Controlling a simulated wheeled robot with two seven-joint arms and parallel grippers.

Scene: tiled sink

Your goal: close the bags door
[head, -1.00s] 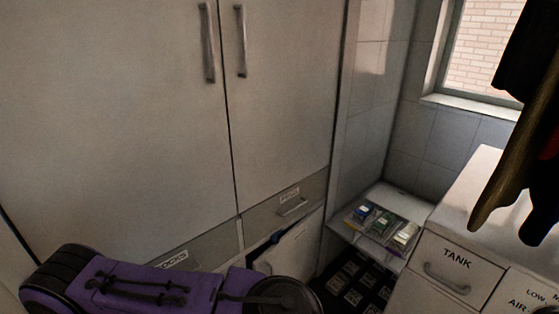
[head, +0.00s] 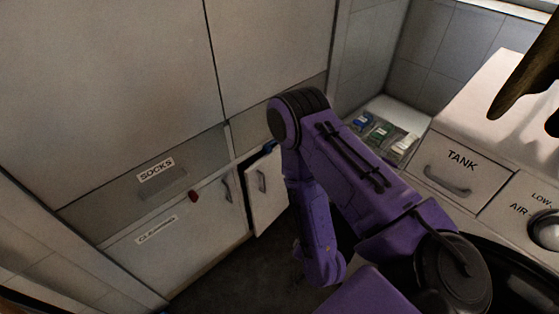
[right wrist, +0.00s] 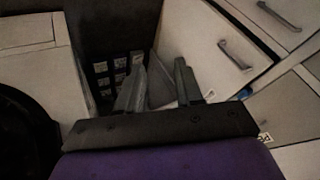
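A white cabinet door (head: 266,192) with a metal handle stands ajar, low in the cabinet front in the head view. I take it as the bags door, but no bags label is legible. In the right wrist view, the door panel (right wrist: 205,40) and its handle are ahead of my gripper. My right gripper (right wrist: 160,72) has its two fingers apart and nothing between them. The right finger overlaps the door panel; contact cannot be told. In the head view, my purple right arm reaches in front of the door's right side and its gripper is hidden. My left gripper is out of view.
The TANK unit (head: 458,172) stands right. A shelf (head: 398,110) holds small packets. Dark floor (head: 225,270) below is clear.

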